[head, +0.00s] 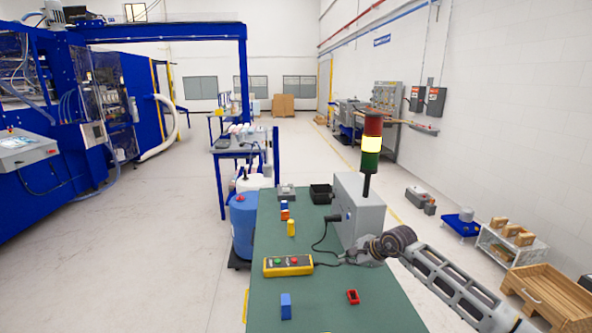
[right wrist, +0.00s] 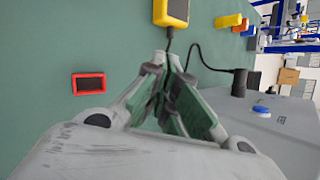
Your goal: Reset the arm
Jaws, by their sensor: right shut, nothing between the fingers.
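My right arm comes in from the right in the head view, over the right side of the green table (head: 330,312). My right gripper (head: 352,256) is just in front of the grey box with the signal tower and right of the yellow button box (head: 288,266). In the right wrist view my right gripper (right wrist: 172,65) has its fingers together at the tips, with nothing held. The button box (right wrist: 171,12) shows beyond the fingertips, its cable running down behind them. My left gripper is not in view.
The grey box (head: 358,208) carries a signal tower (head: 372,145) with amber lit. A red open frame (head: 352,297) and a blue block (head: 286,306) lie near the front. A yellow piece (head: 291,228) and a black bin (head: 320,194) are farther back. The table's middle front is clear.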

